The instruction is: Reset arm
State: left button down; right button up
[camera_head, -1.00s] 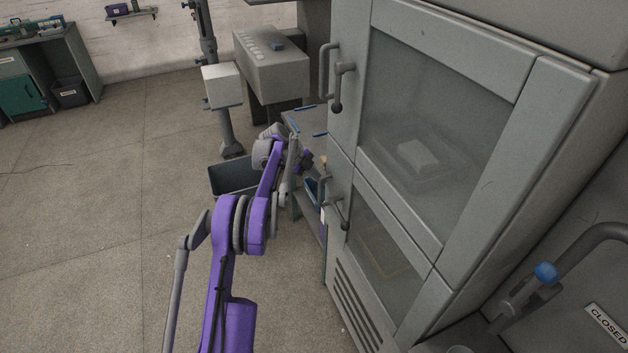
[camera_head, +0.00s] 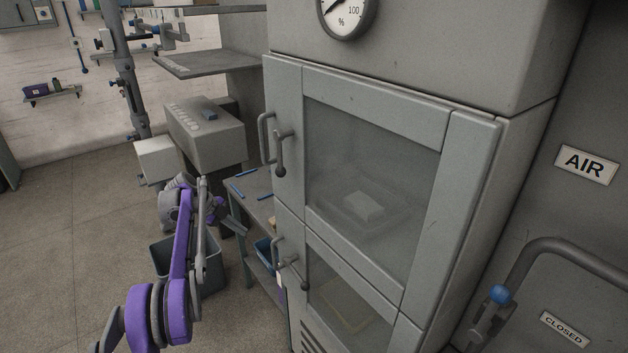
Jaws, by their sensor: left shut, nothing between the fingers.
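My purple and grey left arm rises from the bottom left in the head view. Its left gripper (camera_head: 220,212) is small and partly hidden behind the wrist links, near the low side table and left of the cabinet. It is shut and empty, apart from the cabinet handles. My right gripper is out of view. The grey cabinet (camera_head: 475,190) has an upper glass door (camera_head: 375,150) and a lower glass door (camera_head: 350,310), both closed. A pale block (camera_head: 363,206) shows behind the upper glass.
The upper handle (camera_head: 268,140) and lower handle (camera_head: 285,262) stick out from the cabinet's left side. A side table (camera_head: 258,184) and a dark bin (camera_head: 208,268) stand close to my arm. A pipe with a blue knob (camera_head: 500,294) is at right. The floor at left is clear.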

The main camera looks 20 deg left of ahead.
pick_arm(q)
jog(key=s+d+r+n+g+y, duration=0.1)
jog(key=s+d+r+n, duration=0.3)
jog(key=d, duration=0.9)
jog(key=s+d+r+n+y, duration=0.25)
jog(key=s+d+n, duration=0.3)
jog(key=d, duration=0.65)
jog(key=s+d+f+n, duration=0.2)
jog(key=s+d+n, duration=0.1)
jog(key=s, duration=0.4)
jog(key=s+d+f+n+t+y, duration=0.1)
jog(key=s+d+f+n, duration=0.1)
jog(key=s, duration=0.6)
jog(key=s+d+f+n, duration=0.3)
jog(key=s+d, duration=0.3)
jog(key=s, duration=0.2)
jog(key=shift+d+f+n+y, duration=0.3)
jog(key=shift+f+n+y, duration=0.05)
jog(key=shift+f, duration=0.35)
